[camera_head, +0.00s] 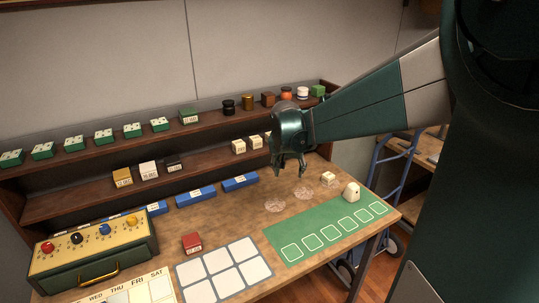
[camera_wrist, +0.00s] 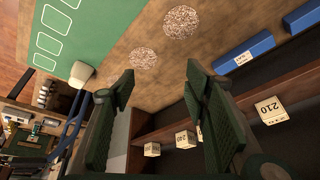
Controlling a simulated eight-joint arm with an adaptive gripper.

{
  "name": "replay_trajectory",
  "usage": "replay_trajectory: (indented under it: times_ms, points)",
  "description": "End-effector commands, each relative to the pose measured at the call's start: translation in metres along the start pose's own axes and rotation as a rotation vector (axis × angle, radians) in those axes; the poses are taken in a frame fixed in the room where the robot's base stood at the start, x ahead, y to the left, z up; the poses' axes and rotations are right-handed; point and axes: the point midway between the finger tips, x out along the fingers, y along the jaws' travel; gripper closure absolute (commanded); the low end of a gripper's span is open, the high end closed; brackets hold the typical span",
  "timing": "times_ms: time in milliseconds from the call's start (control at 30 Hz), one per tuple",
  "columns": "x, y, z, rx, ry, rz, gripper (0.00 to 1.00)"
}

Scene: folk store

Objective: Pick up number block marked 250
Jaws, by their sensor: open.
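My gripper (camera_head: 290,168) is open and empty above the table, in front of the lower shelf; its two fingers (camera_wrist: 160,88) stand wide apart in the wrist view. Cream number blocks (camera_head: 238,146) sit on the lower shelf, left of and behind my gripper. In the wrist view one block (camera_wrist: 271,110) reads 210. Two more cream blocks, one (camera_wrist: 185,139) by the right finger and one (camera_wrist: 152,149) between the fingers, have print too small to read surely. Another cream block (camera_head: 328,178) lies on the table, right of my gripper. I cannot tell which block is marked 250.
A green mat (camera_head: 276,235) with outlined squares and a rounded cream piece (camera_head: 351,191) lie at the right. Blue bars (camera_head: 240,182) line the shelf front. A red block (camera_head: 192,242) and a knobbed box (camera_head: 92,255) stand at the left. The shelf boards are low obstacles.

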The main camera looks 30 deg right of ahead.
Motion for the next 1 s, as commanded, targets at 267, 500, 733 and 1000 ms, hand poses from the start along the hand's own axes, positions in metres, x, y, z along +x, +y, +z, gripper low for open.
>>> replay_trajectory:
  times_ms: [267,500,733,1000]
  points:
    - [0.033,0.017,-0.048,0.111,-0.011,0.057,0.54]
    - [0.066,0.035,-0.083,0.205,-0.018,0.106,0.54]
    - [0.101,0.056,-0.113,0.296,-0.022,0.154,0.54]
    - [0.144,0.087,-0.143,0.405,-0.025,0.211,0.54]
